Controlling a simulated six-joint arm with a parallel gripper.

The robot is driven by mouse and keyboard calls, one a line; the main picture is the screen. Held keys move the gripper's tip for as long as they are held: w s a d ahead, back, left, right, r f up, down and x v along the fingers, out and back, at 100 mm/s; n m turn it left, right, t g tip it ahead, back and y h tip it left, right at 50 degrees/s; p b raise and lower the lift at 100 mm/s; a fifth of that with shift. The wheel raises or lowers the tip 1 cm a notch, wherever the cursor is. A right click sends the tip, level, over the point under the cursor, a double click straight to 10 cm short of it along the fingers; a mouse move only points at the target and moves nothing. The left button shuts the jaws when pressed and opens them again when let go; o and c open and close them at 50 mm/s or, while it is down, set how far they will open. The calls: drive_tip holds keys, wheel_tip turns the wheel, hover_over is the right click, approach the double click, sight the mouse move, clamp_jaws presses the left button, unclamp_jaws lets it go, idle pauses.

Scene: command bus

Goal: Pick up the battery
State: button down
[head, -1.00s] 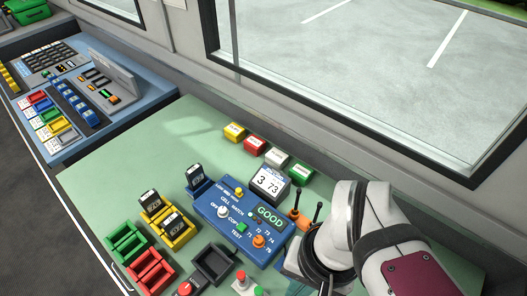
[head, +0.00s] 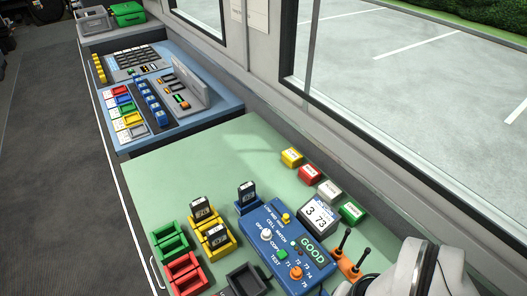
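Three black batteries with white labels stand upright in holders on the green bench. One battery (head: 202,210) and a second battery (head: 217,237) are in the yellow holder (head: 222,252). A third battery (head: 247,193) stands in a blue holder at the left end of the blue tester (head: 272,240). The frames do not show which one the task means. The tester's display reads GOOD. Part of my white arm shows at the bottom right; my gripper is outside the view.
A green holder (head: 169,243) and a red holder (head: 186,274) sit at the bench's left, with a dark tray (head: 247,281) nearby. Coloured blocks, including a yellow one (head: 291,157), line the window side. A blue console (head: 137,122) stands beyond. The bench's far part (head: 222,160) is clear.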

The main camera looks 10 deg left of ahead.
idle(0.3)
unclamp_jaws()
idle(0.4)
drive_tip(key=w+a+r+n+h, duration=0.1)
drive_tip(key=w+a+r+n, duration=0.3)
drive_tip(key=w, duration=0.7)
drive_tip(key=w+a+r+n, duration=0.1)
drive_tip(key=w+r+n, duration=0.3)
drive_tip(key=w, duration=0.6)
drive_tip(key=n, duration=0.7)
hover_over(246, 185)
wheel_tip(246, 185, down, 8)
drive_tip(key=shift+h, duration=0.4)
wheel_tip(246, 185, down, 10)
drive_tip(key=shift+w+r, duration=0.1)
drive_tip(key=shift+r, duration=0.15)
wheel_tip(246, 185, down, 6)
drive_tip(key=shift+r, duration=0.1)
